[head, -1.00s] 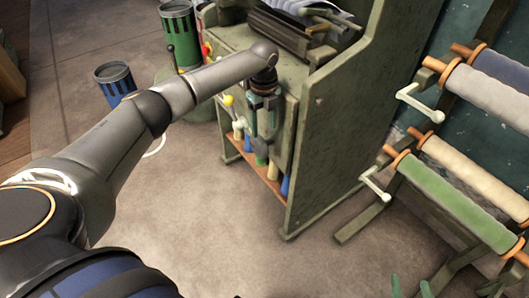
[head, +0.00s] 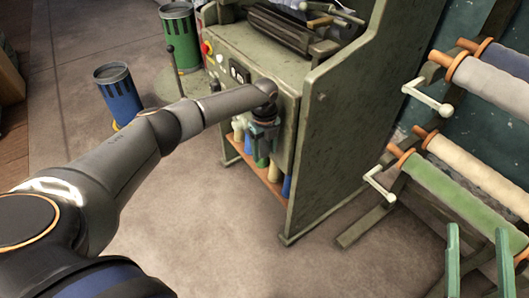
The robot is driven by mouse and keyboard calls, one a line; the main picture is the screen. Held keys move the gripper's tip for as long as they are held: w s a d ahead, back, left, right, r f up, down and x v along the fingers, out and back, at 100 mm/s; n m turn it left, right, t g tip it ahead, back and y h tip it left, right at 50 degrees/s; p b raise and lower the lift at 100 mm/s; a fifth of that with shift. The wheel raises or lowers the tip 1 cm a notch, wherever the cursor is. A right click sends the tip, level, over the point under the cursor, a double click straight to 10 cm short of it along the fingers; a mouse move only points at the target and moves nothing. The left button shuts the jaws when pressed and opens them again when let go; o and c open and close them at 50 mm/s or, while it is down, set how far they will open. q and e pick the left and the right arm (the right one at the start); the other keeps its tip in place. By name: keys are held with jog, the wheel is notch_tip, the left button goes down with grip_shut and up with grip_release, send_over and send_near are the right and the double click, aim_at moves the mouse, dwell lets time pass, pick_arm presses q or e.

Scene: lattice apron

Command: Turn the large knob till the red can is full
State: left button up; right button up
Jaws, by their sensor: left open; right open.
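I cannot make out a red can in the head view. I cannot pick out the large knob with certainty; part of the machine's front is hidden behind my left arm and gripper. My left gripper (head: 262,146) is open, pointing down close in front of the green machine's (head: 335,130) front panel. I cannot tell whether it touches anything. My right gripper (head: 478,236) is open and empty at the lower right, its two green fingers pointing up in the picture, well away from the machine.
A red button (head: 207,48) and dark switches (head: 239,71) sit on the machine's panel. A shelf (head: 268,184) below holds several coloured bottles. A green can (head: 179,38) and a blue can (head: 120,100) stand left. A cranked roll rack (head: 388,160) stands right; the floor between is clear.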

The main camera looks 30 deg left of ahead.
pick_arm(q)
jog(key=shift+f, duration=0.2)
jog(key=shift+c, duration=0.4)
grip_shut()
